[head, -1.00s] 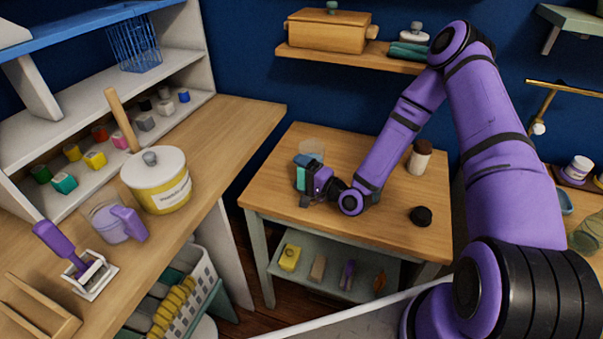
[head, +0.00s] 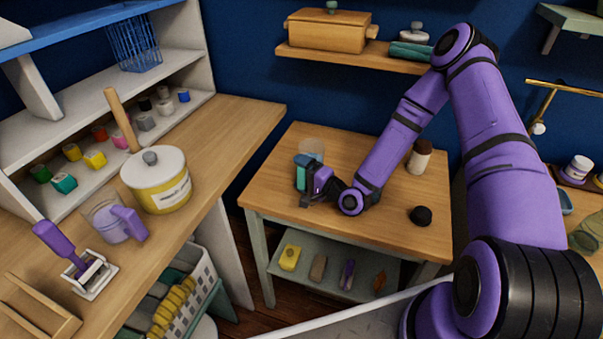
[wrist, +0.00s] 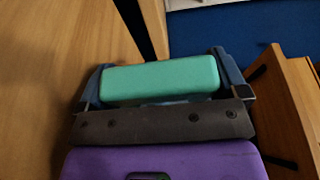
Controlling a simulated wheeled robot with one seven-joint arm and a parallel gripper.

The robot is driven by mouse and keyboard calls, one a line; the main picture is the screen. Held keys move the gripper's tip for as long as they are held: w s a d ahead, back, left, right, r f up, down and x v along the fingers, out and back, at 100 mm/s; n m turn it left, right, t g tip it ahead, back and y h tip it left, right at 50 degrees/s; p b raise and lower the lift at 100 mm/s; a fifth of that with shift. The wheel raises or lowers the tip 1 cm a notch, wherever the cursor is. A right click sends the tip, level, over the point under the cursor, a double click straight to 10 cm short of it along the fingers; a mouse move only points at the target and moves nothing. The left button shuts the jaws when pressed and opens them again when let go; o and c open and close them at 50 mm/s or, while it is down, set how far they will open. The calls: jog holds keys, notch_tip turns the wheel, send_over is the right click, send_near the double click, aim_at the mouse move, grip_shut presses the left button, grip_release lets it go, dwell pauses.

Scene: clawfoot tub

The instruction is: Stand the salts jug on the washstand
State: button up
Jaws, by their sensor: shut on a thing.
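A clear jug (head: 312,147) with a teal handle, which I take for the salts jug, is at the left part of the wooden-topped table (head: 290,219), which I take for the washstand. My gripper (head: 303,184) is shut on its teal handle. In the wrist view the handle (wrist: 160,80) lies between the two blue-grey fingers of my gripper (wrist: 162,88). The jug looks upright over the tabletop. My gripper hides its lower part, so I cannot tell whether its base touches the top.
A purple-handled jug (head: 104,219) and a yellow lidded pot (head: 157,187) stand on the left counter. The tabletop's front middle is clear.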

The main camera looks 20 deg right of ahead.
jog(key=shift+f, duration=0.6)
dwell(0.7)
jog(key=o, duration=1.2)
jog(key=shift+d, duration=0.1)
jog(key=shift+v, duration=4.1)
jog(key=shift+s, duration=0.1)
jog(key=v, duration=1)
jog(key=shift+s+d, duration=0.25)
jog(key=shift+s, duration=0.05)
